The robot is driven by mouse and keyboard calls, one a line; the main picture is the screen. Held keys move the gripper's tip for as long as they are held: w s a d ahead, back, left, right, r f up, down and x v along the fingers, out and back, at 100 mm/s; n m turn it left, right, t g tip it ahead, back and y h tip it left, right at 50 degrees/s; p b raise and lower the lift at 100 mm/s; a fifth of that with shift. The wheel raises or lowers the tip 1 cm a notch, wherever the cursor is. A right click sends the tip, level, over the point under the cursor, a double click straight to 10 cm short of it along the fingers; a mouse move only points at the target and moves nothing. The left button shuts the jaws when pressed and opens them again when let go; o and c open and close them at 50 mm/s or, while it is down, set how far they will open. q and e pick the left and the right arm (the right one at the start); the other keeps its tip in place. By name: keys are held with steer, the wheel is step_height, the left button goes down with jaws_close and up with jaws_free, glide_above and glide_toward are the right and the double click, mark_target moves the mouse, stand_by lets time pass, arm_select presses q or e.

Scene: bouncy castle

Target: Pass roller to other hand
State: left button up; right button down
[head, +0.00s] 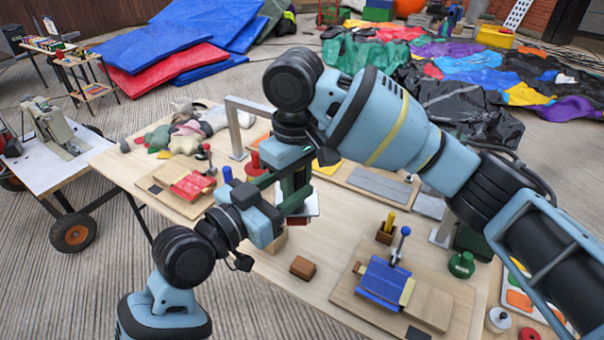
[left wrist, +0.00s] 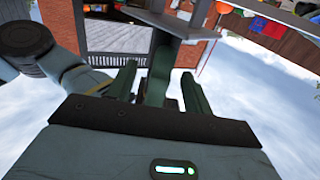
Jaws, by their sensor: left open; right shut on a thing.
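The roller shows only in part between my two grippers near the middle of the head view. Its dark green handle (head: 296,188) stands roughly upright there, with a pale edge at its lower end. My left gripper (head: 285,190) comes in from the left and is open, its fingers at the handle. In the left wrist view the green handle (left wrist: 158,78) lies between the two open fingers (left wrist: 160,90); whether they touch it I cannot tell. My right gripper (head: 292,165) reaches down from above and is shut on the roller; its fingertips are largely hidden.
The wooden table (head: 320,255) lies below both grippers. A brown block (head: 303,267), a blue clamp fixture (head: 385,280) and a green bottle (head: 461,265) stand on it. A red fixture (head: 193,185) sits at left. A grey metal frame (head: 232,128) rises behind.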

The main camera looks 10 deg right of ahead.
arm_select(q)
steer(key=shift+x, duration=2.25)
steer(key=shift+c, duration=0.4)
steer(key=c, duration=1)
jaws_close()
arm_select(e)
steer(key=c, duration=1.1)
jaws_free()
steer(key=shift+a, duration=0.1)
steer(key=shift+s, duration=0.1)
step_height(320, 180, up, 12)
steer(key=shift+r, duration=0.1)
